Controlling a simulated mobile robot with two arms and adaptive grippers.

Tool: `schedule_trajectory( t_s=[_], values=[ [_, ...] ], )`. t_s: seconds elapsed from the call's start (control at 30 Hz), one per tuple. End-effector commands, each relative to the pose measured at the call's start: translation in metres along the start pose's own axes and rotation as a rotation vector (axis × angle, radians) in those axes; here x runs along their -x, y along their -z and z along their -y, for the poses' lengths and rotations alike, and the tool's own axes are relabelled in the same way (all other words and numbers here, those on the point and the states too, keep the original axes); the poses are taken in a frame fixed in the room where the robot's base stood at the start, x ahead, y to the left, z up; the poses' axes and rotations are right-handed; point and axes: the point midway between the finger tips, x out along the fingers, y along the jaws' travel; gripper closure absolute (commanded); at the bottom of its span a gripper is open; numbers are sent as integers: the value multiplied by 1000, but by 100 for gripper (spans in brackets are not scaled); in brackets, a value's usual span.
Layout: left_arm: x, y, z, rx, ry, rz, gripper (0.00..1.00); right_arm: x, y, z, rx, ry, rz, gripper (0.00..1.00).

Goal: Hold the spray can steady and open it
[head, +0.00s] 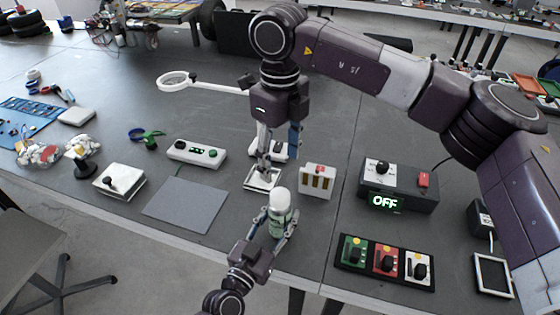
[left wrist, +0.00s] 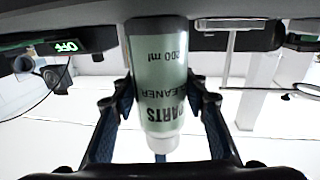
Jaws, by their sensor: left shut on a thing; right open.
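The spray can (head: 278,220) stands upright near the table's front edge, with a white cap (head: 280,197) on top. In the left wrist view the can (left wrist: 158,75) has a green label reading "PARTS CLEANER 200 ml", and the picture is upside down with the white cap (left wrist: 162,143) at the bottom. My left gripper (head: 277,226) is shut on the can's body, a finger on each side. I cannot tell whether the can's base touches the table. My right gripper (head: 279,153) is open and empty, pointing down behind and above the can.
A white device (head: 263,180) lies under my right gripper, and a small box with slots (head: 318,181) stands right of the can. A grey mat (head: 186,204) lies to the left. The box reading "OFF" (head: 400,190) and coloured switch panels (head: 385,262) are to the right.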

Motion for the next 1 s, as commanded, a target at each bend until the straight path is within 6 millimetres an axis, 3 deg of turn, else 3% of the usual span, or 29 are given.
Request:
schedule_trajectory(
  t_s=[0.17, 0.6, 0.8, 1.0],
  values=[
    [0, 0, 0, 0, 1, -1, 100, -16, 1, 0, -20, -2, -4, 44],
    [0, 1, 0, 0, 1, -1, 100, -95, 1, 0, -17, -2, -3, 44],
    [0, 1, 0, 0, 1, -1, 100, -113, 0, 0, -17, -1, -1, 44],
    [0, 1, 0, 0, 1, -1, 100, -118, 0, 0, -17, 0, -1, 44]
  ],
)
